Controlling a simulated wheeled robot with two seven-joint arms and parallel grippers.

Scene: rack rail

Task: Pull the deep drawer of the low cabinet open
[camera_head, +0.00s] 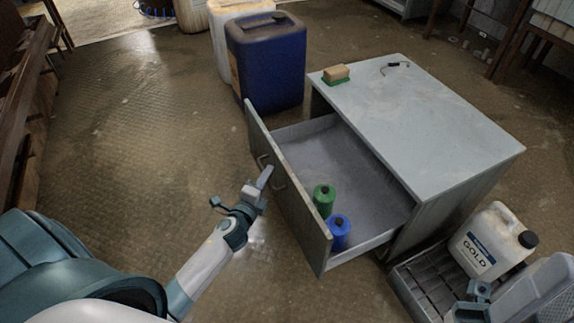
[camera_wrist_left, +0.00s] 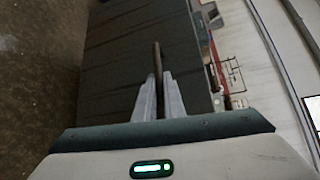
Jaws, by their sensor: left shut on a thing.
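The low cabinet (camera_head: 428,115) has a pale grey top. Its deep drawer (camera_head: 350,170) stands pulled well out towards the left, and its inside shows. A green bottle (camera_head: 324,201) and a blue bottle (camera_head: 340,232) stand in it near the front panel. My left gripper (camera_head: 264,180) is at the outer face of the drawer front (camera_head: 288,193), shut on the drawer handle (camera_head: 277,172). In the left wrist view the fingers (camera_wrist_left: 158,98) close around a thin bar of the handle (camera_wrist_left: 157,68).
A blue canister (camera_head: 267,62) and a pale one (camera_head: 227,35) stand behind the drawer. A sponge (camera_head: 336,74) lies on the cabinet top. The floor left of the drawer is clear.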

